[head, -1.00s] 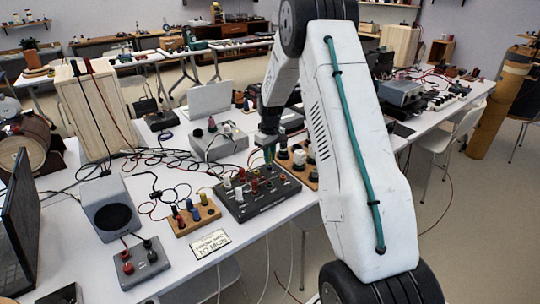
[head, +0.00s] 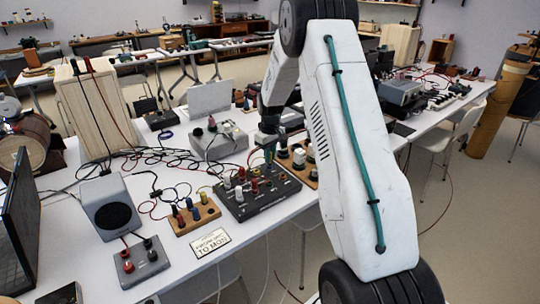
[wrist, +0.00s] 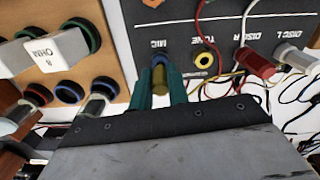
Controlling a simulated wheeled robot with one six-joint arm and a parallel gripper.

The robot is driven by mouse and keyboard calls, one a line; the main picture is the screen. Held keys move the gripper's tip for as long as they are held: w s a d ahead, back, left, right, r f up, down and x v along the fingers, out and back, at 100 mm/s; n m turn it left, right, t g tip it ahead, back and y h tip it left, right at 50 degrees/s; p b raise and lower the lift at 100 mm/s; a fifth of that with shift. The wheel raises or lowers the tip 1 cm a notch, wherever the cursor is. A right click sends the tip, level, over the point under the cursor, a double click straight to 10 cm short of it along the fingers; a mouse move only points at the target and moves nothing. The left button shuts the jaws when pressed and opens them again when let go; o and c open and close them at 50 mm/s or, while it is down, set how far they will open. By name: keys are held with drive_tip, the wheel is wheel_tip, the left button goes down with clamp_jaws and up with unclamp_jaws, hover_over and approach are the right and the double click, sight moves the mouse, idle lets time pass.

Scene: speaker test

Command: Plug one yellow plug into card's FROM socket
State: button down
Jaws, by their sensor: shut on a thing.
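My gripper (head: 268,152) is over the far side of the dark mixer panel (head: 262,206). In the wrist view its teal fingers (wrist: 159,88) are shut on a yellow plug (wrist: 159,78). The plug lines up with the blue-ringed MIC socket (wrist: 160,59). Its tip is hidden, so I cannot tell how far it is in. The card (head: 210,243) lies at the table's front edge; its lower line reads TO MON, the upper line is too blurred to read surely. Another yellow plug (head: 204,198) stands in the wooden plug block (head: 190,226).
Beside MIC, the yellow-ringed TUNE socket (wrist: 203,60) is empty. A red plug (wrist: 254,64) and a white plug (wrist: 295,57) sit by the DISC labels. A wooden board (wrist: 50,15) with an 8 OHM block is at left. Loose cables cover the table behind.

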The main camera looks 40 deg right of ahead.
drive_tip(key=shift+f, duration=0.85)
drive_tip(key=c, duration=1.3)
unclamp_jaws()
drive_tip(key=shift+r, duration=0.1)
drive_tip(key=shift+r, duration=3.7)
drive_tip(key=shift+m+t, duration=0.7)
drive_tip(key=s+a+r, duration=0.6)
drive_tip(key=s+a, duration=0.2)
drive_tip(key=s, duration=0.5)
drive_tip(key=s+a+r, duration=0.7)
drive_tip(key=s+a, duration=0.2)
drive_tip(key=s, duration=0.4)
drive_tip(key=s+a+r, duration=0.7)
drive_tip(key=s+a, duration=0.1)
drive_tip(key=s, duration=0.5)
drive_tip(key=shift+s+a, duration=0.2)
drive_tip(key=shift+a, duration=0.05)
